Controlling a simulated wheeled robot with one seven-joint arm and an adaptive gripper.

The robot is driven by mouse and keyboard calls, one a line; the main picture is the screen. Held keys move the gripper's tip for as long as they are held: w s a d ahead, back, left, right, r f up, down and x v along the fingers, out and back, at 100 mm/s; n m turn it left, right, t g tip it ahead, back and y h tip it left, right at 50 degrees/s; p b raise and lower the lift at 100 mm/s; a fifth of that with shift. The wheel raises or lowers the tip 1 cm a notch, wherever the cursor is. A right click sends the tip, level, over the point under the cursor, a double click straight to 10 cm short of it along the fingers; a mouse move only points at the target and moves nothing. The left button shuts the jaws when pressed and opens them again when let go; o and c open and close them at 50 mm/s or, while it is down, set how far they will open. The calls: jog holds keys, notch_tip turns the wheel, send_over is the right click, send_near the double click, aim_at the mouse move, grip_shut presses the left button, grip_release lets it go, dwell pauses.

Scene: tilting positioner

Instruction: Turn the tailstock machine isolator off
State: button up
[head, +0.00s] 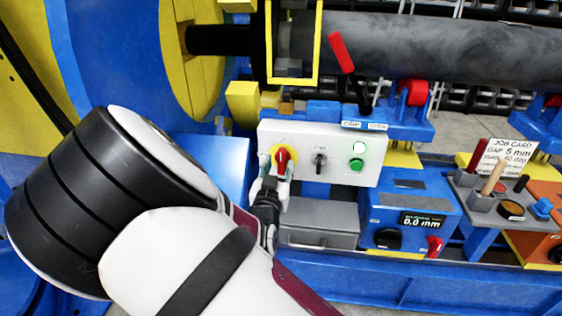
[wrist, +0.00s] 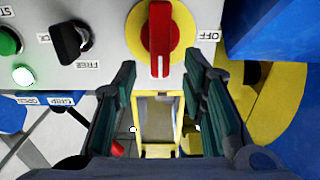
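The isolator is a red rotary handle on a yellow disc (head: 283,158) at the left of a light grey control panel (head: 335,178). Its red handle (wrist: 161,40) stands upright in both views. A label reading OFF (wrist: 208,35) is beside the disc in the wrist view. My gripper (head: 271,187) is just in front of and below the isolator in the head view. In the wrist view its two dark green-padded fingers are spread apart, one either side of the handle's line, with nothing between them. Whether the fingertips reach the handle's depth is unclear.
A black selector (head: 320,160) and two round buttons, one lit whitish (head: 358,147) and one green (head: 356,164), share the panel. A grey drawer box (head: 318,222) and a blue unit reading 0.0 mm (head: 410,210) sit below. A red-gripped lever (head: 341,53) rises above.

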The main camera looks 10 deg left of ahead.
aim_at(281, 159)
jog(key=shift+w, duration=2)
jog(key=shift+c, duration=0.3)
grip_shut()
